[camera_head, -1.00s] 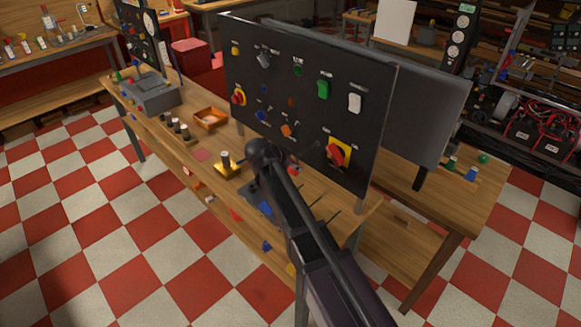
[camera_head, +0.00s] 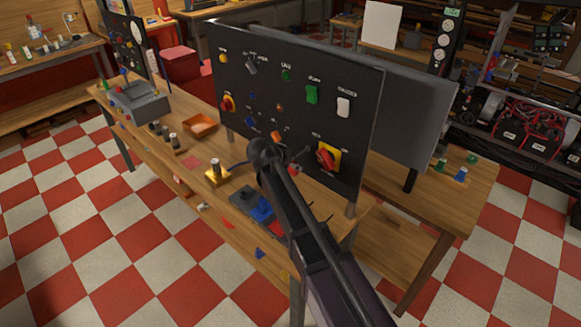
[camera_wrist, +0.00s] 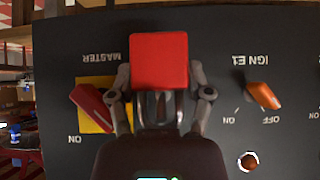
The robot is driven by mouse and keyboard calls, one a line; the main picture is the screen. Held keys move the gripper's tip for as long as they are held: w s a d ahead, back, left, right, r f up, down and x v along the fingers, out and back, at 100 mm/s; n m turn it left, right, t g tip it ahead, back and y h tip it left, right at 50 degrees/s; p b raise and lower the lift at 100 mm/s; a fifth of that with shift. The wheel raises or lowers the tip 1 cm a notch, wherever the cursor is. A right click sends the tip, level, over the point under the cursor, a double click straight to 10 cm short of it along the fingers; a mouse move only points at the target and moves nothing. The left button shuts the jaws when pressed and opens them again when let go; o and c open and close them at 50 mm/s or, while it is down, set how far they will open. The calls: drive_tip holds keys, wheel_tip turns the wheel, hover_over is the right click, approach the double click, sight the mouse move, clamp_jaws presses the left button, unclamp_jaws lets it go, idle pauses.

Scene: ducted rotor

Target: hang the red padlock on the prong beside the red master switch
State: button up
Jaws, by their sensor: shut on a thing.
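The red padlock (camera_wrist: 159,60) is held between the two fingers of my gripper (camera_wrist: 160,84), in front of the black panel in the wrist view. In the head view the master switch (camera_head: 327,157) is on the panel's lower right, and a bit of red padlock (camera_head: 294,169) shows beside my arm. A thin dark stub (camera_head: 303,153) left of the switch may be the prong; the wrist view does not show it clearly.
The black panel (camera_head: 262,88) stands on a wooden table and carries other switches, including the orange IGN E1 knob (camera_wrist: 263,95). A brass-coloured stand (camera_head: 216,174), an orange tray (camera_head: 201,125) and blue items (camera_head: 262,208) are on the table in front.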

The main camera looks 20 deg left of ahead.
drive_tip(key=shift+w+d, duration=0.15)
drive_tip(key=shift+w, duration=0.2)
drive_tip(key=shift+w+d+f+b, duration=0.25)
drive_tip(key=shift+w+f+b, duration=0.1)
drive_tip(key=shift+f+b, duration=0.15)
drive_tip(key=shift+s+d, duration=0.1)
drive_tip(key=shift+d, duration=0.1)
drive_tip(key=o, duration=1.2)
drive_tip(key=shift+f, duration=0.1)
drive_tip(key=shift+r, duration=0.2)
